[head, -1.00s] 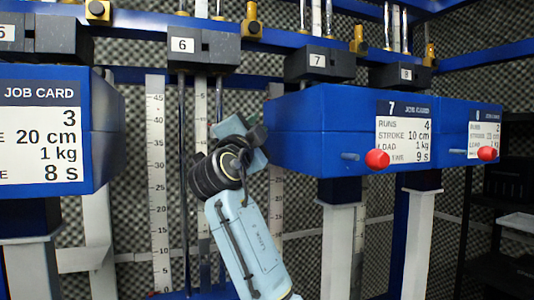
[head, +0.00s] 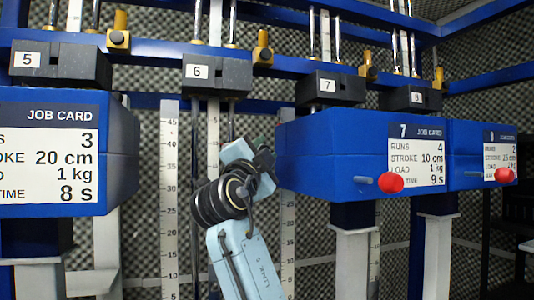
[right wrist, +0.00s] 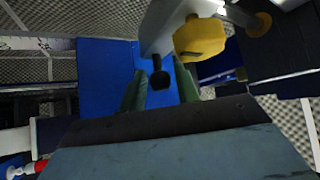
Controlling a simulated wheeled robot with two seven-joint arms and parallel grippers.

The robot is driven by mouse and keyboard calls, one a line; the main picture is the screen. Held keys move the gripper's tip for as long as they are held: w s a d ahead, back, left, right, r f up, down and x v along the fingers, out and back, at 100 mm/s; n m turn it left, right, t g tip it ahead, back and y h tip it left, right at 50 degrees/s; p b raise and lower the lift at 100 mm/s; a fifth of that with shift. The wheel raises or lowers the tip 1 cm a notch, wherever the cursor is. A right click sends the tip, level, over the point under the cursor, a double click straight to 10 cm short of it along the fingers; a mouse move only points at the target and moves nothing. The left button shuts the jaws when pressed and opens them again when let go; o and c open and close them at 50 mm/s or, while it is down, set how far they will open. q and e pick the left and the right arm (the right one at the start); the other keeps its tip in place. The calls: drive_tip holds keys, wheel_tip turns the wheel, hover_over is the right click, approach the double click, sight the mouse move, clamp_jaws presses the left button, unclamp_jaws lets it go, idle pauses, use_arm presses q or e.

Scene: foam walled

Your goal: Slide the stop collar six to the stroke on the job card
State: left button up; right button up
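A black block labelled 6 (head: 217,73) sits on upright rods under the blue top beam in the head view. I cannot tell whether it is the stop collar. A pale scale strip (head: 213,140) runs down below it. My right gripper (head: 264,160) is below and right of block 6, close to the blue box of station 7. In the right wrist view its two green fingers (right wrist: 160,88) stand apart, with a small black knob (right wrist: 160,78) showing between them and a yellow rounded part (right wrist: 200,38) beyond. Contact cannot be told. No card numbered 6 is readable. My left gripper is out of view.
Blue box 7 (head: 330,155) has a card reading stroke 10 cm and a red knob (head: 391,183). A left card (head: 50,160) reads stroke 20 cm; its number is hidden. Black blocks 5 (head: 60,63), 7 (head: 330,88) and 8 (head: 415,99) line the beam.

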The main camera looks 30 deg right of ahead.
drive_tip(key=b+v, duration=0.3)
drive_tip(key=v, duration=0.7)
drive_tip(key=shift+s+a+b, duration=0.2)
drive_tip(key=shift+a+b, duration=0.1)
drive_tip(key=shift+b, duration=0.1)
drive_tip(key=shift+f, duration=0.1)
